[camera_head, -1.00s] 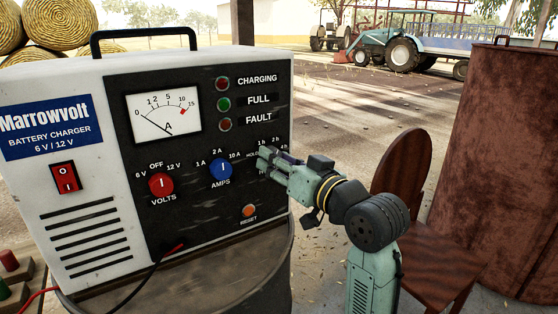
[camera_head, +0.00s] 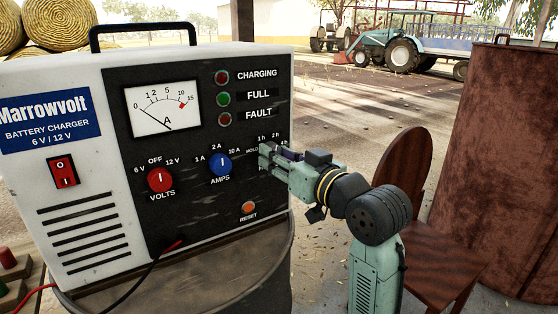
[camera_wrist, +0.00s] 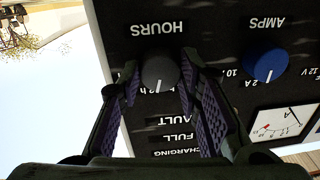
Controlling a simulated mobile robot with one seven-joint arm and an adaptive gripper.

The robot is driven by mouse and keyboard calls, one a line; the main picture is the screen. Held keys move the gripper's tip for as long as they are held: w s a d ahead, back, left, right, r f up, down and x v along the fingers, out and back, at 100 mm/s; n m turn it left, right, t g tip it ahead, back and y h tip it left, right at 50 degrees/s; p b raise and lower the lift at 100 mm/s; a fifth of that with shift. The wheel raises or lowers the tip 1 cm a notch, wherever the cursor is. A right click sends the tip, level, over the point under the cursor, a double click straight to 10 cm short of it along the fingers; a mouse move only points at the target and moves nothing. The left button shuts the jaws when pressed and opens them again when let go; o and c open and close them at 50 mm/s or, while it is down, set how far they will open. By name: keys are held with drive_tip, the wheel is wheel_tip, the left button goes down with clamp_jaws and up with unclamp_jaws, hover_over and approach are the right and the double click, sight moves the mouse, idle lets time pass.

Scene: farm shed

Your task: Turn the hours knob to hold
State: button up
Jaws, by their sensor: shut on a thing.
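The dark grey hours knob (camera_wrist: 160,70) sits on the black panel under the HOURS label, which is upside down in the wrist view. My gripper (camera_wrist: 160,86) is shut on it, with one purple-padded finger on each side. The knob's white pointer line faces the hour marks, near the "2 h" print, not the HOLD side. In the head view my gripper (camera_head: 268,155) reaches the panel from the right and hides the knob. The HOLD mark (camera_head: 252,150) shows just left of the fingertips. The battery charger (camera_head: 85,130) stands upright on a drum.
The blue amps knob (camera_head: 219,164) is close left of my gripper, and the red volts knob (camera_head: 160,179) is further left. The orange reset button (camera_head: 248,208) lies below. A wooden chair (camera_head: 405,165) and a rusty barrel (camera_head: 500,170) stand to the right.

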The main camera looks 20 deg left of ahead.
drive_tip(key=shift+r+n+t+h+b, duration=0.1)
drive_tip(key=shift+n+t+h+b, duration=0.2)
drive_tip(key=shift+n+b, duration=3.05)
drive_tip(key=shift+n+t+h+b, duration=0.25)
drive_tip(key=shift+n+b, duration=1.2)
drive_tip(key=shift+n, duration=3.8)
drive_tip(key=o, duration=1.1)
drive_tip(key=shift+a, duration=0.1)
drive_tip(key=shift+o, duration=0.2)
drive_tip(key=shift+s, duration=0.1)
drive_tip(key=v, duration=1.2)
drive_tip(key=shift+r, duration=0.2)
